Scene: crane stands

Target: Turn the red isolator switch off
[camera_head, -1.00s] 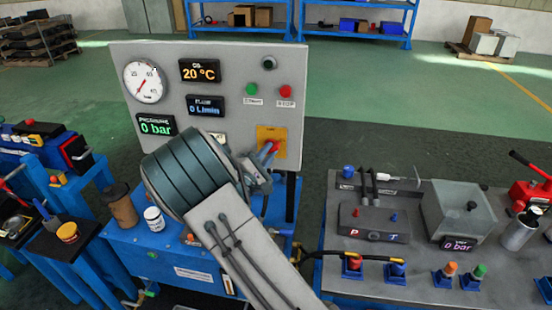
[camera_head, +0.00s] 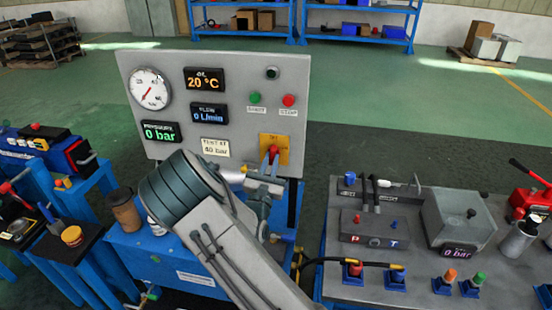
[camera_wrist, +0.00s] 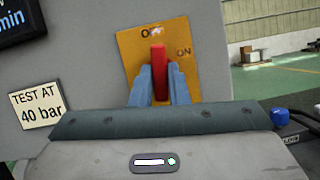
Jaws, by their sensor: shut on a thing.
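The red isolator switch handle (camera_wrist: 158,56) sits on a yellow plate (camera_wrist: 132,52) marked OFF at the top and ON at the right. The handle stands upright, its tip towards the OFF mark. My gripper (camera_wrist: 160,76) is shut on the handle, with one blue finger on each side. In the head view the handle (camera_head: 273,152) shows in front of the yellow plate (camera_head: 284,142), at the lower right of the grey panel (camera_head: 225,75). My wrist hides part of the area below it.
A gauge (camera_head: 150,88), displays, a green button (camera_head: 255,97) and a red button (camera_head: 288,100) are on the panel. A brown cup (camera_head: 125,210) stands left of my arm.

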